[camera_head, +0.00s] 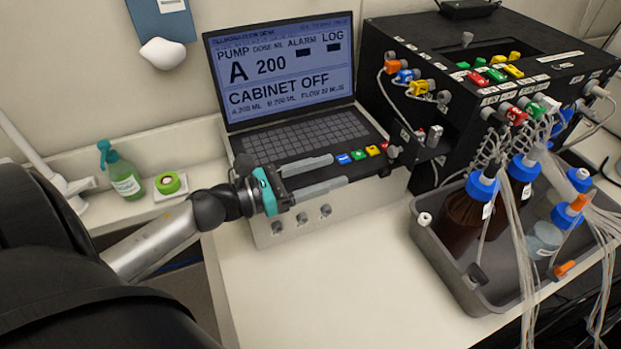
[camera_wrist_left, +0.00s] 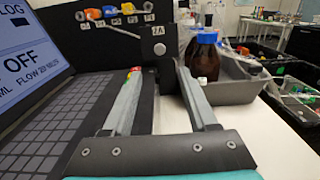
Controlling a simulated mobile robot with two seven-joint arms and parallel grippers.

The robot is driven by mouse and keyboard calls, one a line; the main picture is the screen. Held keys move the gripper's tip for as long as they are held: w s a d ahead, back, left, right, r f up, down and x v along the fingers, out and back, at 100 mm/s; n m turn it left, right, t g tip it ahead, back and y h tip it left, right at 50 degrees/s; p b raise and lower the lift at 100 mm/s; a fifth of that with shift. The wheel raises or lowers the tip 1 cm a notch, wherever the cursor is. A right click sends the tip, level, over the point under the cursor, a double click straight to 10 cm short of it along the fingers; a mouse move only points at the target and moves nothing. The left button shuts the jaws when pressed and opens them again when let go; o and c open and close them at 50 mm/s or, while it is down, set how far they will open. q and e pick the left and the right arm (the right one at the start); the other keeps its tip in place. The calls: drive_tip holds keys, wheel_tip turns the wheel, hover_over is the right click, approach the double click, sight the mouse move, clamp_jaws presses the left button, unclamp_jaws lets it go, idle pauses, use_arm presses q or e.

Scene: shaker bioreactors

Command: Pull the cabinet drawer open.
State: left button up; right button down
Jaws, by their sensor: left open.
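The black cabinet (camera_head: 440,75) stands at the back right of the console. Its left-facing side carries a silver knob (camera_head: 434,136) on a dark panel low down. In the left wrist view, the knob (camera_wrist_left: 160,48) is on a dark panel labelled 2A, straight ahead between the fingers. I cannot tell the drawer's exact outline or whether it stands out. My left gripper (camera_head: 338,171) is open and empty, over the console's front edge, with its fingers pointing right toward the cabinet. The fingertips (camera_wrist_left: 160,78) are apart from the knob. My right gripper is not in view.
A laptop-like console (camera_head: 300,135) with a lit screen reads CABINET OFF. A grey tray (camera_head: 450,275) with bottles and tubes stands right of the clear white bench (camera_head: 330,290).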

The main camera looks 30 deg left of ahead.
use_arm(q)
drive_tip(key=shift+v, duration=1.35)
drive_tip(key=shift+s+d, duration=0.1)
